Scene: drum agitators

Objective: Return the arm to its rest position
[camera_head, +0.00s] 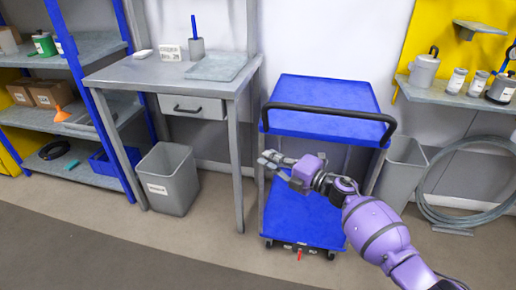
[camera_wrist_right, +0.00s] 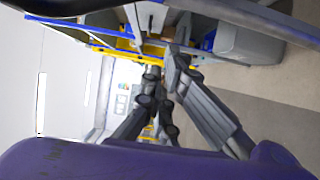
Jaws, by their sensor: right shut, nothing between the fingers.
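My right arm, purple and grey, comes in from the lower right in the head view. Its gripper (camera_head: 271,162) is in front of the blue cart (camera_head: 325,92), between the top and bottom shelves as seen from the head. I cannot tell how far it is from the cart. In the right wrist view the gripper's dark fingers (camera_wrist_right: 162,80) come together, with nothing held between them. My left gripper is not in view.
A grey table (camera_head: 125,74) with a drawer stands left of the cart. A grey bin (camera_head: 167,180) is under it. Another bin (camera_head: 402,165) and a coiled hose (camera_head: 432,200) are to the right. A blue-framed shelf (camera_head: 100,130) is at the left. The foreground floor is clear.

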